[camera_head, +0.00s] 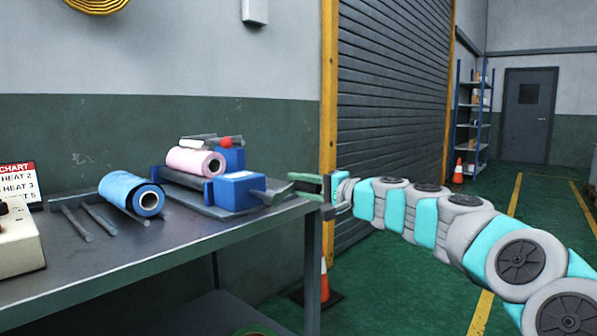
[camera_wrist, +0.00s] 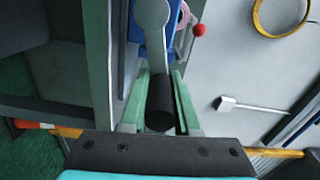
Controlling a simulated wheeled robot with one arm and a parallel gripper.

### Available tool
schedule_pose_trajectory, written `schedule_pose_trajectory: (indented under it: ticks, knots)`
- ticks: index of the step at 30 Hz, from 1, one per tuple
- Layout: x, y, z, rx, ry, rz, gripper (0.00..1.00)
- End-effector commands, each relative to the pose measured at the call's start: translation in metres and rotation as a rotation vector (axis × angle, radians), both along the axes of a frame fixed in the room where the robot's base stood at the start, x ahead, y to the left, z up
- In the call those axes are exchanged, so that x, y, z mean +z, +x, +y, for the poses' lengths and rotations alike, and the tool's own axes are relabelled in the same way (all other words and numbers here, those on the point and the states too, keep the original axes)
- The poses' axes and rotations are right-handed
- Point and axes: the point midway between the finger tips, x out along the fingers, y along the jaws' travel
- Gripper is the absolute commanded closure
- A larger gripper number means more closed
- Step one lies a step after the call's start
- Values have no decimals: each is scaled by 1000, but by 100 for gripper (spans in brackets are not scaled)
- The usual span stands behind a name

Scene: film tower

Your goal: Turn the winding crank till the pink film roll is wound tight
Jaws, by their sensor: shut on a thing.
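The pink film roll (camera_head: 195,162) lies on the blue winding machine (camera_head: 236,190) near the right end of the bench. The winding crank (camera_head: 272,192) sticks out from the machine's right side. In the wrist view its grey arm (camera_wrist: 152,40) leads to a black handle (camera_wrist: 160,103). My gripper (camera_head: 303,187) is shut on that black handle, with a green finger on each side of it. In the wrist view my gripper (camera_wrist: 160,105) hides part of the handle's sides. The pink roll (camera_wrist: 183,18) shows only as a small piece there.
A blue film roll (camera_head: 133,194) lies on grey bars left of the machine. A red ball knob (camera_head: 226,142) stands above the machine. The bench (camera_head: 150,250) has a clear front strip. An orange cone (camera_head: 325,283) stands on the floor beyond the bench's right end.

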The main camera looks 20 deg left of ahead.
Motion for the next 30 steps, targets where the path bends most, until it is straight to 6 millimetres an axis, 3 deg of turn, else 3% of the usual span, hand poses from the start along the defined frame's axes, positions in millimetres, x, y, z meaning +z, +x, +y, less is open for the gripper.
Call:
schedule_pose_trajectory:
  ticks: [18, 30]
  knots:
    - [-37, 0, 0, -1, 212, 518, 100]
    - [-52, -4, 1, -1, 288, 700, 100]
